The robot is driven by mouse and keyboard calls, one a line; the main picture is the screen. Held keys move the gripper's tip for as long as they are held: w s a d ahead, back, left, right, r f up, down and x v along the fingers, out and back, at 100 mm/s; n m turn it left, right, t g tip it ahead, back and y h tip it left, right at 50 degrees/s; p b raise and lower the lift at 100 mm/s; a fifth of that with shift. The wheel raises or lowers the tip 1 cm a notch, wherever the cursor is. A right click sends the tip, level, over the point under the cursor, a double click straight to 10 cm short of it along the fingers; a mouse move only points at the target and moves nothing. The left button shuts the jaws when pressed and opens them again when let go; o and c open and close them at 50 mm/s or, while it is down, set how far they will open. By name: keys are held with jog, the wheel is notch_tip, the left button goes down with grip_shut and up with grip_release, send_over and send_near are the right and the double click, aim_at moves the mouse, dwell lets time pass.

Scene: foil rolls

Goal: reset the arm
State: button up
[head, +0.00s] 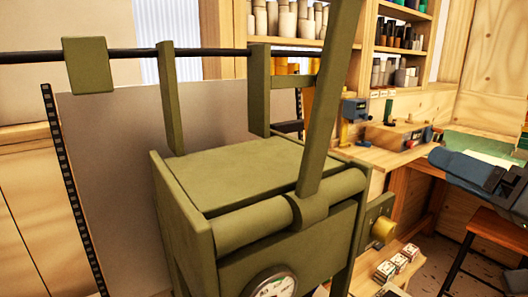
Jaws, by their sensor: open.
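Part of my arm (470,168), blue and dark grey, reaches in from the right edge in the head view. It is above the floor, in front of the bench on the right. The fingertips of my gripper do not show, so I cannot see its jaws or anything between them.
A large olive-green machine (240,170) with a roller, upright bars and a dial (272,284) fills the middle. Small patterned boxes (397,263) lie on a low wooden surface at lower right. A wooden stool (492,228) stands below my arm. Shelves (405,45) line the back.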

jog(key=s+a+f+m+h, duration=0.1)
jog(key=s+f+m+h, duration=0.2)
jog(key=f, duration=0.5)
jog(key=s+a+f+h, duration=0.1)
jog(key=s+f+h, duration=0.1)
jog(key=s+f, duration=0.45)
jog(key=s+a+f+m+h, duration=0.1)
jog(key=s+f+m+h, duration=0.2)
jog(key=f, duration=0.5)
jog(key=s+a+f+n+g, duration=0.1)
jog(key=s+n, duration=0.2)
jog(key=s, duration=0.9)
jog(key=s+a+f+n+g, duration=0.1)
jog(key=s+n, duration=0.3)
jog(key=s, duration=0.9)
jog(key=shift+a+f, duration=0.2)
jog(key=shift+a, duration=0.1)
